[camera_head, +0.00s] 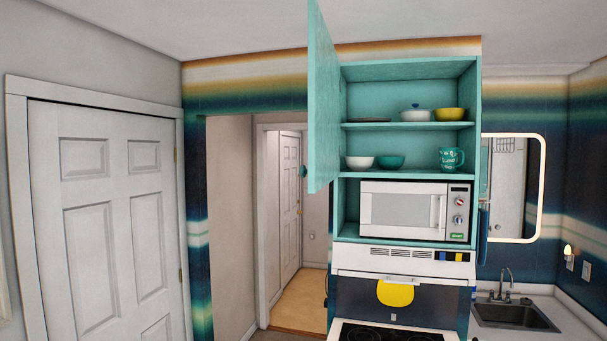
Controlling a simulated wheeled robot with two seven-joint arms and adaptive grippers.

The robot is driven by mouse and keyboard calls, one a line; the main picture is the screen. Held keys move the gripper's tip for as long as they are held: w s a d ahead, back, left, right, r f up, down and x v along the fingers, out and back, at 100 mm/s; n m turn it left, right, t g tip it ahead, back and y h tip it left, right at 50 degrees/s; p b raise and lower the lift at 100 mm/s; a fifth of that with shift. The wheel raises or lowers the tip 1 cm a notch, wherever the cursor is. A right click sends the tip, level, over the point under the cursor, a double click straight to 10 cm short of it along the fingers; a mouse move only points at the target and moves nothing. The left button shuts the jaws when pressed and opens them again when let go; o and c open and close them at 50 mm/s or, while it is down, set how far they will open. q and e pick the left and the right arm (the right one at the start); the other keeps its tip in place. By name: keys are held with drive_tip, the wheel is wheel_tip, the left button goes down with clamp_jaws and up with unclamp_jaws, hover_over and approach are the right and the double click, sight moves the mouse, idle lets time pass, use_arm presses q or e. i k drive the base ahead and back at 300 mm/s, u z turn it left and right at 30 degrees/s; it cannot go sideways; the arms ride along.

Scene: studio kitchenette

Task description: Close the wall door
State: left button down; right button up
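The wall cupboard (475,100) is teal and stands open above the stove. Its door (323,110) is hinged on the cupboard's left side and swings out toward me, seen nearly edge-on. Two shelves of dishes and a white microwave (402,211) show inside the cupboard. Neither of my grippers is in the head view, and nothing touches the door.
Below are a range hood (404,262) and a stove top (390,333). A sink (515,315) is on the counter at right. A white panelled room door (110,210) is at left, and a doorway opens beyond the cupboard door.

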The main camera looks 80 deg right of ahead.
sight(324, 64)
drive_tip(key=z, duration=3.05)
drive_tip(key=i, duration=0.8)
drive_tip(key=u, duration=0.3)
